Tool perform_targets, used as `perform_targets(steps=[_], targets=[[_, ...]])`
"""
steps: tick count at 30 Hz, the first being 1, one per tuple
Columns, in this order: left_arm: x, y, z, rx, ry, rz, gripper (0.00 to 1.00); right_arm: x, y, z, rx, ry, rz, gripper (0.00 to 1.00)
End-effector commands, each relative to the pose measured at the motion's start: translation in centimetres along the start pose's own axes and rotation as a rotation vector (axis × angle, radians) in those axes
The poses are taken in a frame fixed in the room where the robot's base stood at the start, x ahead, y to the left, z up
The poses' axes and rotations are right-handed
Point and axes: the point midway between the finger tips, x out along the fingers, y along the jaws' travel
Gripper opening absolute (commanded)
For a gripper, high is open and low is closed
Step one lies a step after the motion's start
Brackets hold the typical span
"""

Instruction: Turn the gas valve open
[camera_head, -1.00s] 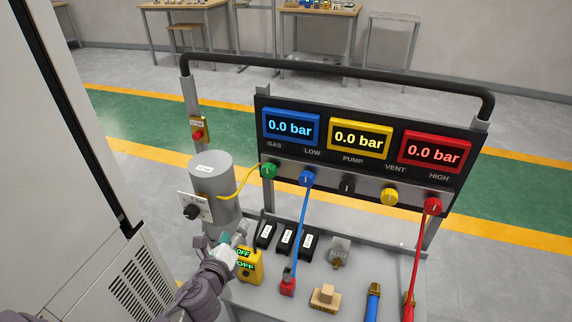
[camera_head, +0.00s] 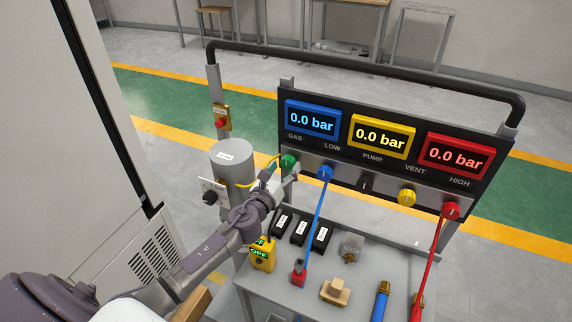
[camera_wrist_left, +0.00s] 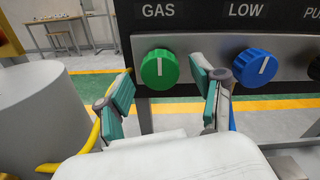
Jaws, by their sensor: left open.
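The gas valve is a green round knob (camera_head: 288,161) under the GAS label on the panel. In the left wrist view the green knob (camera_wrist_left: 159,69) faces me, its white mark close to upright. My left gripper (camera_head: 283,172) is at the knob in the head view, partly covering it. In the left wrist view my left gripper (camera_wrist_left: 162,92) is open, with one teal-padded finger on each side below the knob. I cannot tell whether the pads touch it. My right gripper is not in view.
A blue LOW knob (camera_wrist_left: 255,67) sits close right of my gripper. A grey cylinder (camera_head: 232,160) with a yellow hose stands left. A yellow box (camera_head: 262,257) reading OFF and black blocks are on the cart. Blue (camera_head: 312,230) and red (camera_head: 433,252) hoses hang from the panel.

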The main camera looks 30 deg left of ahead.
Motion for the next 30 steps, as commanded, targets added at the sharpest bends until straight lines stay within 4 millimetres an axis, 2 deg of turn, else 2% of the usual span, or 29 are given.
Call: perform_targets(steps=[6,14,24,25,30], targets=[[1.49,-0.05,-0.01,0.0,0.0,-0.001,0.67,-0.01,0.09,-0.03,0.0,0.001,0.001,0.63],[1.55,-0.03,-0.03,0.0,0.001,-0.001,0.67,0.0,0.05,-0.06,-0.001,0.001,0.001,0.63],[1.53,0.0,-0.03,0.0,0.001,0.0,0.11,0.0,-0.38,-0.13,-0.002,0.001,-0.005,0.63],[1.53,0.0,-0.03,0.0,0.001,0.0,0.07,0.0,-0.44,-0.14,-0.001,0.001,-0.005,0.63],[1.52,0.0,-0.05,-0.009,0.001,0.0,0.07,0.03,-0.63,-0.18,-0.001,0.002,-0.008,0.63]])
